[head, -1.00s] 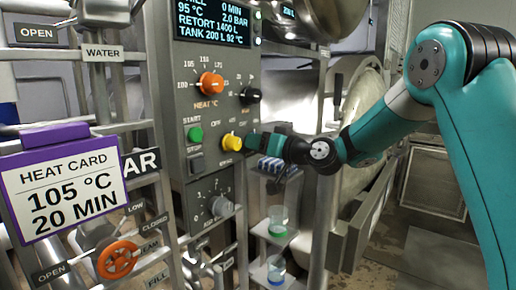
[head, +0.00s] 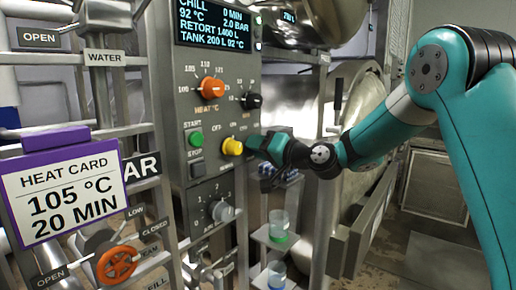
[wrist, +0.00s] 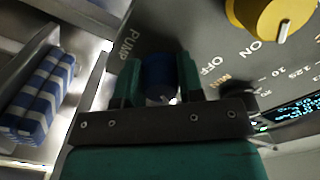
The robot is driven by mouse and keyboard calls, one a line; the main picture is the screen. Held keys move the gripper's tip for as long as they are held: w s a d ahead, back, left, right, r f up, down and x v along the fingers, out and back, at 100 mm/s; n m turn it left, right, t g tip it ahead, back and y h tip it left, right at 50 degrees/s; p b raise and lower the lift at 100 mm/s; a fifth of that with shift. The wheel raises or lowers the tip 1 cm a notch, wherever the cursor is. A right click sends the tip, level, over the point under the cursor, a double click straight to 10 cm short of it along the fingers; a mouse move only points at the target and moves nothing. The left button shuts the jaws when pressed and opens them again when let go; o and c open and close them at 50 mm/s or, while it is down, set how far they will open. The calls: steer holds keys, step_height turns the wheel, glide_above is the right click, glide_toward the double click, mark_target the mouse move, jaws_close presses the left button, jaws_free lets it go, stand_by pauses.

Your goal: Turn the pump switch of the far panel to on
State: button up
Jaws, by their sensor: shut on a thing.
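My gripper (head: 254,142) reaches in from the right to the grey control panel (head: 178,100) in the head view. In the wrist view its teal fingers (wrist: 160,82) are shut around a dark blue knob (wrist: 158,72), beside the printed word PUMP. The words ON and OFF are printed between this knob and a yellow knob (wrist: 262,14). The yellow knob also shows in the head view (head: 232,147), just left of my gripper. In the head view my gripper hides the pump knob. I cannot tell which way the knob points.
The panel also carries an orange heat knob (head: 212,88), a black knob (head: 251,100), a green start button (head: 195,139) and a grey knob (head: 221,211). A rack with cups (head: 279,222) stands below my gripper. A heat card (head: 68,190) hangs at left.

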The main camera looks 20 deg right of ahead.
steer(key=o, duration=0.9)
steer(key=b+v, duration=0.7)
steer(key=v, duration=1)
steer(key=shift+s+d, duration=0.1)
steer(key=shift+s, duration=0.1)
